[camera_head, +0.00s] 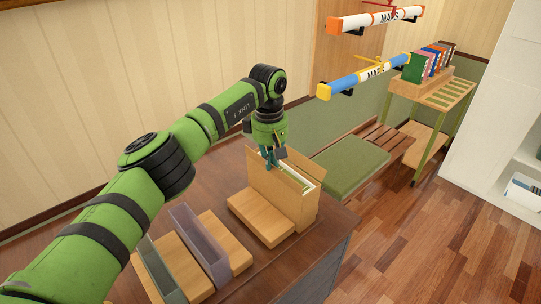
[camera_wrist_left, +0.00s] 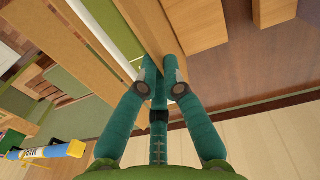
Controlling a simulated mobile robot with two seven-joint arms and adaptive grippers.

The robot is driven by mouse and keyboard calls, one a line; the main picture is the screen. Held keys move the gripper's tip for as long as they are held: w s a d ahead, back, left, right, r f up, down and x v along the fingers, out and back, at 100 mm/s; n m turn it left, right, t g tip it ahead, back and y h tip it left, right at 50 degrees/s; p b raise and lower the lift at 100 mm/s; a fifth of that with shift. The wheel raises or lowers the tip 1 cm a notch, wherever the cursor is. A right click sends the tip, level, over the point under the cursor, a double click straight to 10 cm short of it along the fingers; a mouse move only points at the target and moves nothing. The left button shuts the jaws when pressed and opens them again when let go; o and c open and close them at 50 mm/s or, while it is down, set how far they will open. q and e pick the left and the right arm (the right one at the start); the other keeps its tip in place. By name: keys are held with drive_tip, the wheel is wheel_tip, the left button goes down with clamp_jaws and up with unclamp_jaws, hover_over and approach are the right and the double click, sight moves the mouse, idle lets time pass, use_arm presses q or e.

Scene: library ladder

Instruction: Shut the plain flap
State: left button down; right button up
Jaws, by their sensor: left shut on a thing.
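A tan upright box (camera_head: 307,213) stands on the dark table, its top open, with white and green contents (camera_head: 296,174) showing inside. A plain tan flap (camera_head: 258,171) stands up along the box's left side. My left gripper (camera_head: 271,160) is at the upper edge of this flap. In the left wrist view my left gripper (camera_wrist_left: 158,78) has its fingers closed on a thin tan panel (camera_wrist_left: 146,25), which looks like the flap. The fingers hide the gripped edge. My right gripper is not in view.
Wooden blocks (camera_head: 260,218) and grey open trays (camera_head: 200,243) lie on the table (camera_head: 300,262) in front and to the left. A green-cushioned bench (camera_head: 347,167) stands behind. Labelled tubes (camera_head: 362,75) hang on the wall above.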

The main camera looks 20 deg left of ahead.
use_arm(q)
drive_tip(key=shift+w+d+g+p, duration=0.1)
drive_tip(key=shift+w+g+p, duration=0.05)
drive_tip(key=shift+g+p, duration=0.2)
idle(0.6)
drive_tip(key=c, duration=1.4)
unclamp_jaws()
drive_tip(key=shift+o, duration=0.2)
wheel_tip(320, 180, up, 8)
drive_tip(key=shift+f, duration=0.25)
